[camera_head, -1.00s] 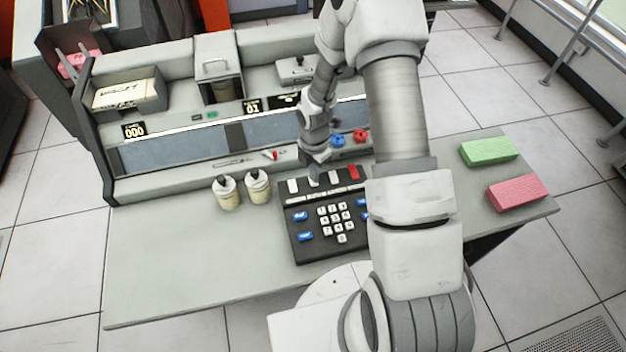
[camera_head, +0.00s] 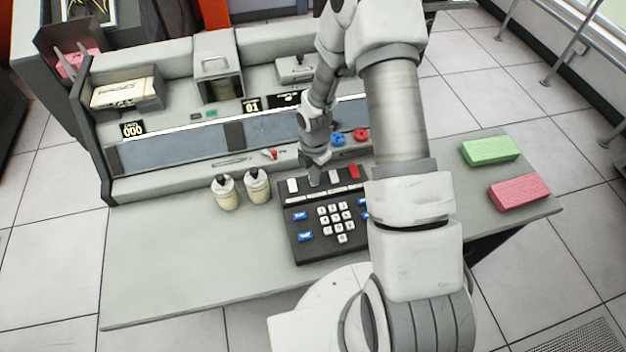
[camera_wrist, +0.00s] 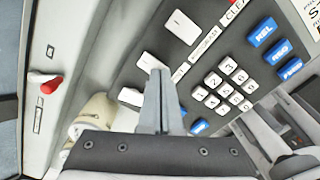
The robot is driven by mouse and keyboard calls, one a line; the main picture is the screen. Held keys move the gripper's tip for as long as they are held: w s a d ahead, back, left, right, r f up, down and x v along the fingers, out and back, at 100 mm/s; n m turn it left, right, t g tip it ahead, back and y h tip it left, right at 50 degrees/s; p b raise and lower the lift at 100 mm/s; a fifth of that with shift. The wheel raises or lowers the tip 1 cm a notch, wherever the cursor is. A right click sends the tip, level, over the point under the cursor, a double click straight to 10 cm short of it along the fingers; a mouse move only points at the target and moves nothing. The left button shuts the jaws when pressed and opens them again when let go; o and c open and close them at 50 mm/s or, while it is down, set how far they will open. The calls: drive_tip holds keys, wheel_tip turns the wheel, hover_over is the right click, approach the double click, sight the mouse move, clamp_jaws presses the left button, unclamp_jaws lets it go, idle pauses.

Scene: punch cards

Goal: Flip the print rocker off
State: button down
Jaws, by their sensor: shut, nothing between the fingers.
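A black keypad console (camera_head: 300,250) stands on the desk. Along its top edge is a row of white rockers and a red key (camera_head: 354,171). The left white rocker (camera_head: 293,185) and right white rocker (camera_head: 334,174) show beside my gripper (camera_head: 316,180). The middle white rocker shows in the wrist view (camera_wrist: 148,62), right at my fingertips (camera_wrist: 158,76). I cannot tell if they touch it. My gripper is shut and empty, pointing down. The labels are too small or slanted to tell which rocker is print, and the rockers' tilt is unclear.
Two cream bottles (camera_head: 227,194) stand left of the console. A red-and-white lever (camera_head: 270,154) and blue and red knobs (camera_head: 338,139) sit on the machine behind. A green block (camera_head: 489,152) and a pink block (camera_head: 519,192) lie at right. The desk's left front is clear.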

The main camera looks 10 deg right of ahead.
drive_tip(key=shift+f, duration=0.2)
drive_tip(key=shift+r+p, duration=2.4)
drive_tip(key=shift+r, duration=1.1)
